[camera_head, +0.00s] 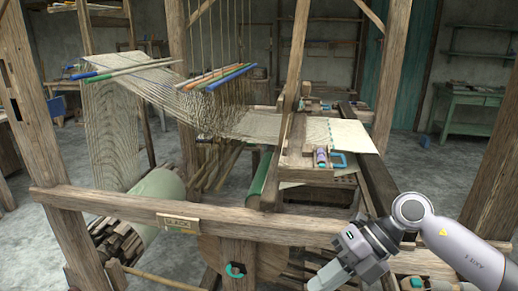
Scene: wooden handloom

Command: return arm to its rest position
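My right arm comes in from the right edge, in front of the loom. Its gripper (336,274) hangs down and to the left near the bottom edge, below the loom's front beam (190,212). The fingertips lie at the lower edge of the picture, and I cannot tell whether they are open or shut. No object shows in the gripper. My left gripper and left arm are not in view. The wooden handloom (290,120) fills the middle, with pale warp threads (150,80) and a woven cloth (345,134) on it.
Upright posts (393,75) and beams surround the arm. A shuttle (321,156) with a teal handle (338,160) lies on the loom's right part. A green table (470,98) stands behind at right. A teal ring (235,270) is on the lower frame.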

